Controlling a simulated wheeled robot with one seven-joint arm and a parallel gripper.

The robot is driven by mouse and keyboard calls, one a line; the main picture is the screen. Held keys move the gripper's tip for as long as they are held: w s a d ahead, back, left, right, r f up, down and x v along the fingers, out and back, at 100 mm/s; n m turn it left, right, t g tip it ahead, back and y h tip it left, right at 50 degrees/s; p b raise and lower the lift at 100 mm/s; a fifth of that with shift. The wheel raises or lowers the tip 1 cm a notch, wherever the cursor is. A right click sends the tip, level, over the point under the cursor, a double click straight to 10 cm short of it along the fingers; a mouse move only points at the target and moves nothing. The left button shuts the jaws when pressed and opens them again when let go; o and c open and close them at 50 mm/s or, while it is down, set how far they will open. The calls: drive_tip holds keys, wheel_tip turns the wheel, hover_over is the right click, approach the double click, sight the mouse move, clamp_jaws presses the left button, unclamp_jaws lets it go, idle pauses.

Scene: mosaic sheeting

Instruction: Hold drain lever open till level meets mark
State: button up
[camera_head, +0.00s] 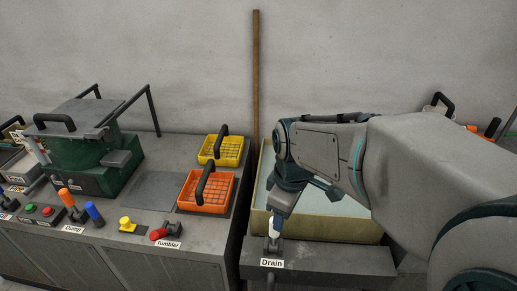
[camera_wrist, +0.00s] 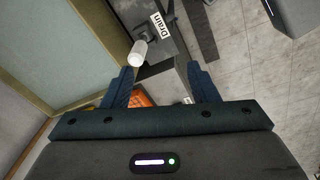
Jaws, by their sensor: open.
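The drain lever, with a white grip (camera_head: 270,223), stands on the grey ledge above the "Drain" label (camera_head: 272,263). Its white grip also shows in the wrist view (camera_wrist: 138,52), just beyond the left fingertip and left of the middle of the jaw gap. My gripper (camera_wrist: 160,68) is open with nothing between its fingertips. In the head view it comes down right beside the lever; whether it touches cannot be told. The cream-walled tank (camera_head: 320,229) holds pale liquid (camera_head: 262,187), partly hidden by my arm. I cannot make out a level mark.
A grey bench on the left carries a yellow basket (camera_head: 229,153), an orange basket (camera_head: 187,193), a green machine (camera_head: 80,152), and coloured levers and buttons. A wooden pole (camera_head: 256,80) leans on the wall behind. Open floor (camera_wrist: 255,75) shows right of the lever in the wrist view.

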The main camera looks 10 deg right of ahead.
drive_tip(key=w+f+n+g, duration=0.1)
drive_tip(key=w+f+n, duration=0.1)
drive_tip(key=w+n, duration=0.75)
drive_tip(key=n, duration=0.4)
approach(274, 235)
drive_tip(key=f, duration=0.2)
drive_tip(key=w+f, duration=0.1)
drive_tip(key=f, duration=0.4)
drive_tip(key=shift+w+d+f, duration=0.2)
drive_tip(key=shift+w+d, duration=0.05)
drive_tip(key=shift+w, duration=0.1)
